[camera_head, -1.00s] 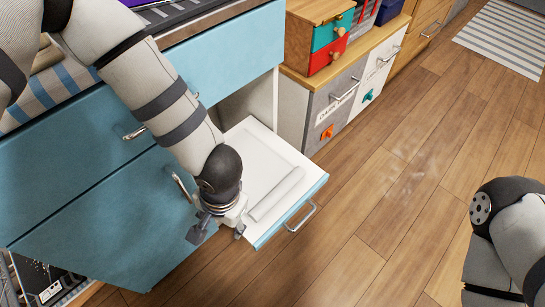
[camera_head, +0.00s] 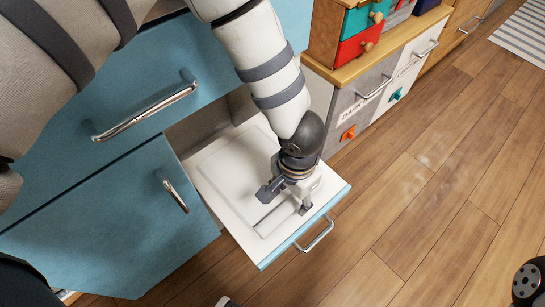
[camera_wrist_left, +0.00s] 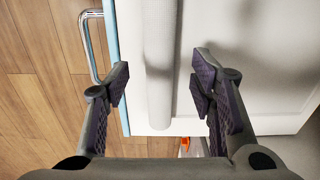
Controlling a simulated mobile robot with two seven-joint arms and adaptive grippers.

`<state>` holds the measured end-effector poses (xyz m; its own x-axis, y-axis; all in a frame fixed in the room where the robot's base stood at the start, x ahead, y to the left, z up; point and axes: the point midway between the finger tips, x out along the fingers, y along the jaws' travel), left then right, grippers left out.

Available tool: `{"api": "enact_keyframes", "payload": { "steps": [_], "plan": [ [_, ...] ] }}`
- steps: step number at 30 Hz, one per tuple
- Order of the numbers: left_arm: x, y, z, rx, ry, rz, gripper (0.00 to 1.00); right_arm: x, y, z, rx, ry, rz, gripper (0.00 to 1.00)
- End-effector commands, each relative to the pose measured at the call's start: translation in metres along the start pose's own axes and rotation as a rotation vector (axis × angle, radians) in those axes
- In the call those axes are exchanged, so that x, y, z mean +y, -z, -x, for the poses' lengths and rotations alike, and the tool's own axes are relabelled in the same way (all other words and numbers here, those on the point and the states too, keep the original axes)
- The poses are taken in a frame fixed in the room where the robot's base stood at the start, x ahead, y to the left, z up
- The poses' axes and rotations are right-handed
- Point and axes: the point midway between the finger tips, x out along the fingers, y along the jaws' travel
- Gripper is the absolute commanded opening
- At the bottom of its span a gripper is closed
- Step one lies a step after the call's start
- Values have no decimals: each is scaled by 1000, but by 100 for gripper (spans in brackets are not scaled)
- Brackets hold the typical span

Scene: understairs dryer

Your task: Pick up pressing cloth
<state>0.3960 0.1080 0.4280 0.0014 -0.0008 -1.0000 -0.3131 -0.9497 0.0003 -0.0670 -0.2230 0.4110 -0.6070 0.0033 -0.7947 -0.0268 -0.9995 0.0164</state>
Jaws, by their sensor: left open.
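A white rolled cloth (camera_head: 272,222), which looks like the pressing cloth, lies on a white pull-out board (camera_head: 222,178) with a blue front edge. My left gripper (camera_head: 287,200) is open and points down over the roll, partly covering it in the head view. In the left wrist view the roll (camera_wrist_left: 158,60) runs lengthwise between the two spread fingers of my left gripper (camera_wrist_left: 162,82), with a gap on both sides. I cannot tell the exact height of the fingertips above the board.
The board's metal handle (camera_head: 315,235) sticks out at its front. A blue cabinet door (camera_head: 110,225) stands to the left, and a blue drawer (camera_head: 140,90) with a long handle is above it. A grey and white drawer unit (camera_head: 375,90) stands to the right. The wooden floor (camera_head: 420,220) is clear.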

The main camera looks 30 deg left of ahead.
Motion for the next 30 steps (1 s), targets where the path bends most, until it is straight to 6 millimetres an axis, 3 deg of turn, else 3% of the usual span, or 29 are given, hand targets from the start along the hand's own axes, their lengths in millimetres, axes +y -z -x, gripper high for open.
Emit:
{"api": "enact_keyframes", "payload": {
  "steps": [1, 4, 10, 17, 26, 30],
  "plan": [
    [1, -1, -15, -6, 1, -2, 50, 0, 2, -6, -9, 0, 1, 40],
    [1, -1, -33, -5, 0, -1, 50, -1, 3, -11, -15, 0, 2, 40],
    [1, 0, -33, -1, 0, 0, 50, -1, 3, -10, -14, 0, 2, 40],
    [1, 0, -33, -1, 0, 0, 0, -1, 3, -10, -14, 0, 2, 40],
    [0, 0, -30, 0, 1, 1, 0, -1, 2, -9, -13, 0, 2, 40],
    [0, 2, 0, 5, 0, 1, 0, 0, 0, 0, 0, 0, 1, 40]
  ]
}}
